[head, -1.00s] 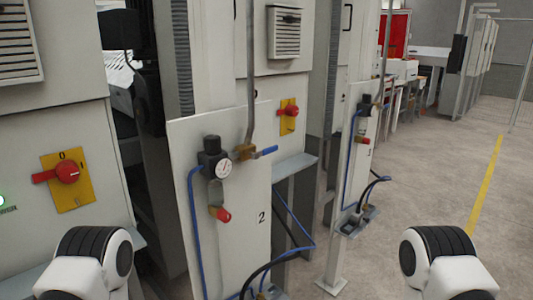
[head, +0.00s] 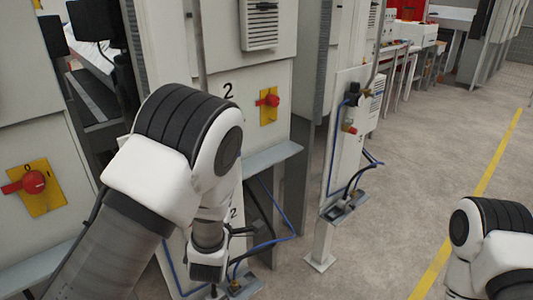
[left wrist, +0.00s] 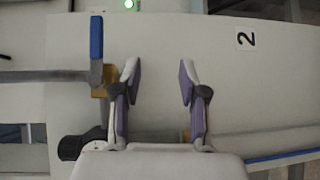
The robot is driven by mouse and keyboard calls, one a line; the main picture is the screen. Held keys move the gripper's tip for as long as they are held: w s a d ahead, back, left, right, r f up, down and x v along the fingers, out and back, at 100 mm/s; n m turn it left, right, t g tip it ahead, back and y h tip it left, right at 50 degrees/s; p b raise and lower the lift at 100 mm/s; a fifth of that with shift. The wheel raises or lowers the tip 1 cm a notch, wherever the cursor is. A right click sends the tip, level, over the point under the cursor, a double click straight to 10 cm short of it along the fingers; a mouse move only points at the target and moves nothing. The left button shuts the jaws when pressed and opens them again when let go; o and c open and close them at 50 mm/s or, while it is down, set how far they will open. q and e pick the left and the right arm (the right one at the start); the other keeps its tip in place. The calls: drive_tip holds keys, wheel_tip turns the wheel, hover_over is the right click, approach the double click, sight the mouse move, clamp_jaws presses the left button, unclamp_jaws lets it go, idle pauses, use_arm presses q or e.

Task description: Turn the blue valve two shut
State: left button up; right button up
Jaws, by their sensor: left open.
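The blue valve's lever (left wrist: 96,37) shows in the left wrist view, left of my left gripper. It sits on a brass body (left wrist: 103,85) at the end of a grey pipe (left wrist: 45,76), and the lever stands square to that pipe. My left gripper (left wrist: 160,75) is open and empty in front of the panel (left wrist: 285,75) marked 2; its left finger is close beside the brass body, and I cannot tell whether they touch. In the head view my left arm hides the valve and the fingers. Only part of my right arm shows, without its gripper.
A dark regulator knob (left wrist: 80,145) lies just left of my gripper's base. In the head view a similar panel (head: 345,100) stands further right, on a post. Red rotary switches on yellow plates (head: 268,101) are on the cabinets.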

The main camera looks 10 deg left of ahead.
use_arm(q)
wheel_tip(320, 180, up, 8)
drive_tip(key=d+t, duration=0.1)
drive_tip(key=d, duration=0.1)
drive_tip(key=w, duration=0.3)
drive_tip(key=w+a, duration=0.1)
drive_tip(key=w, duration=0.4)
drive_tip(key=shift+w+a+f+p, duration=0.2)
drive_tip(key=shift+w+a+p, duration=0.15)
drive_tip(key=shift+p, duration=0.05)
drive_tip(key=shift+s+a, duration=0.1)
clamp_jaws()
